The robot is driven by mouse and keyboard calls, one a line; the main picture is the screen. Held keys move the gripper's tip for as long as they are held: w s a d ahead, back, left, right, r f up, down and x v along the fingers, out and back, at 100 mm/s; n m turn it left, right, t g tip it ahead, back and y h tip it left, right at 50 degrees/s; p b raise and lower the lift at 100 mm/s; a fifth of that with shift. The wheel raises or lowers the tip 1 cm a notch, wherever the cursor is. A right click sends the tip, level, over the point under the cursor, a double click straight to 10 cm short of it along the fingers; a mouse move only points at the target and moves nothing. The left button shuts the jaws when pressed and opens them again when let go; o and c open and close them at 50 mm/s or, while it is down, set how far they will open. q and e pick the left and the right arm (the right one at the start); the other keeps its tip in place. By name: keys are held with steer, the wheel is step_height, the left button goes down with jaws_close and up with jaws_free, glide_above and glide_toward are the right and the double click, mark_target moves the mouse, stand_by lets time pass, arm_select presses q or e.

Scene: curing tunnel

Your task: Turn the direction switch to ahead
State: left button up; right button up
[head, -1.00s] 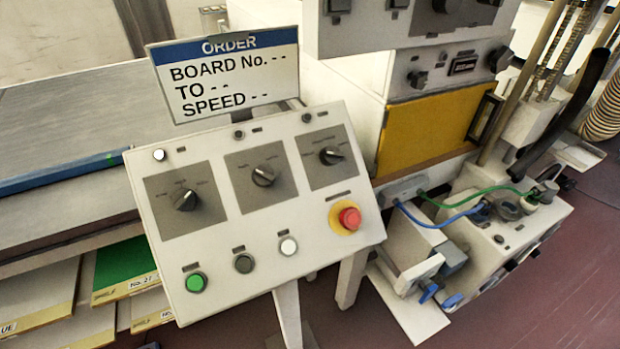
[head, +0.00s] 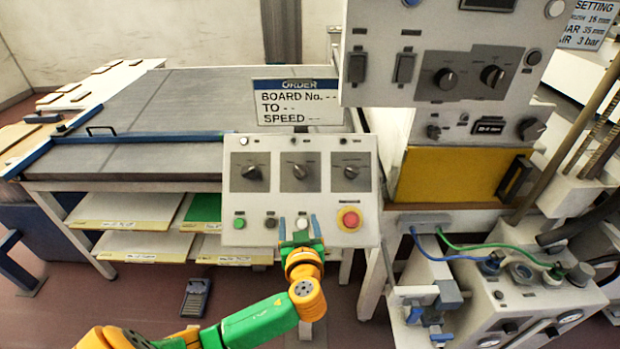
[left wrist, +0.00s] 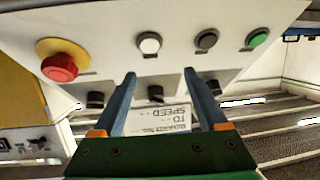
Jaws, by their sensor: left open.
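The tilted white control panel (head: 330,222) stands in the middle of the head view. It has three black rotary switches on grey plates: left (head: 252,172), middle (head: 299,171) and right (head: 350,170). Their lettering is too small to read, so I cannot tell which is the direction switch. My left gripper (head: 299,229) is open and empty in front of the panel's lower edge, near the white button (head: 303,222). In the left wrist view the panel appears upside down, and the open fingers (left wrist: 160,76) point toward it, with dark knobs beyond them.
A red stop button (head: 350,219) on yellow sits right of the gripper, and a green button (head: 239,223) to its left. An order sign (head: 296,103) stands behind the panel. A switch cabinet (head: 380,88) overhangs at upper right. Shelves with boards (head: 145,246) are at left.

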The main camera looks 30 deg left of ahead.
mark_target(300, 174)
arm_select(q)
steer(key=w+r+t, duration=0.1)
steer(key=r, duration=0.1)
steer(key=w+a+r+n+y, duration=0.1)
steer(key=w+r, duration=0.1)
steer(key=w+r+t+p, duration=0.1)
steer(key=r, duration=0.1)
steer(key=shift+w+a+r+n+t+y, duration=0.15)
steer(key=shift+w+a+n+t+y, duration=0.15)
steer(key=shift+a, duration=0.1)
steer(key=p+x, duration=0.1)
steer(key=x, duration=0.4)
steer(key=shift+f, duration=0.2)
steer(key=shift+w+a+f, duration=0.15)
steer(key=shift+w+a, duration=0.1)
steer(key=shift+s+d, duration=0.1)
